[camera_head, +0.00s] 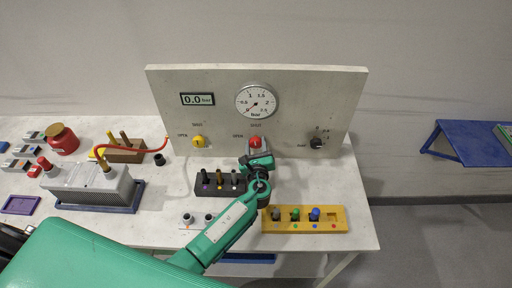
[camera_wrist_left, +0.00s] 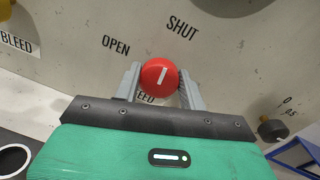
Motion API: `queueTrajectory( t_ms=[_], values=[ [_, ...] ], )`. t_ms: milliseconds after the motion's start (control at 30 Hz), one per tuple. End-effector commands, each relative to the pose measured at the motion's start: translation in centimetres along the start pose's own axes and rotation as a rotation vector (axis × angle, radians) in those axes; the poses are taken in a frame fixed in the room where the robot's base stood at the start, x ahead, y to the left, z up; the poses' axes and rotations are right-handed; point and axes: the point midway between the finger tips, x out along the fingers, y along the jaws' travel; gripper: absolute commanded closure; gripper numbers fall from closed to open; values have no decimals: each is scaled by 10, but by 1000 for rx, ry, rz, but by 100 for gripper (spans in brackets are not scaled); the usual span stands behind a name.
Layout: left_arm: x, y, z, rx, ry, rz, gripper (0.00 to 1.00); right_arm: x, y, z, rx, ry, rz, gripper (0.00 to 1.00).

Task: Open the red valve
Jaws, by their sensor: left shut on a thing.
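The red valve (camera_head: 255,142) is a round knob on the upright grey panel (camera_head: 220,78), below the dial gauge. In the left wrist view the red valve (camera_wrist_left: 160,75) has a white line that points up towards the SHUT label; the OPEN label is to its left. My left gripper (camera_head: 257,155) reaches the panel from the front, and its fingers (camera_wrist_left: 159,88) are shut on the red valve, one on each side. The dial gauge (camera_head: 256,101) sits above it, and the display (camera_head: 197,99) reads 0.0 bar. My right gripper is not in view.
A yellow valve (camera_head: 198,141) is left of the red one, and a black knob (camera_head: 317,143) is right. A dark block with pegs (camera_head: 207,190) and a yellow tray (camera_head: 338,218) flank my left forearm. A finned grey box (camera_head: 88,190) with a red hose stands left.

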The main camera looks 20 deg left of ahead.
Motion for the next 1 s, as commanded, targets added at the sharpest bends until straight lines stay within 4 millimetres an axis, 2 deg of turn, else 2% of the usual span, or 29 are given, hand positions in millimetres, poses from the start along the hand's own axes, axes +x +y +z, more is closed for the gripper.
queueTrajectory(
  t_ms=[33,300,1000],
  values=[
    [0,1,-4,-37,1,1,82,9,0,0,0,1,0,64],
    [0,2,-5,-280,17,4,82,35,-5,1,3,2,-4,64],
    [0,4,-4,-943,60,10,82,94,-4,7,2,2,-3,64]
  ],
)
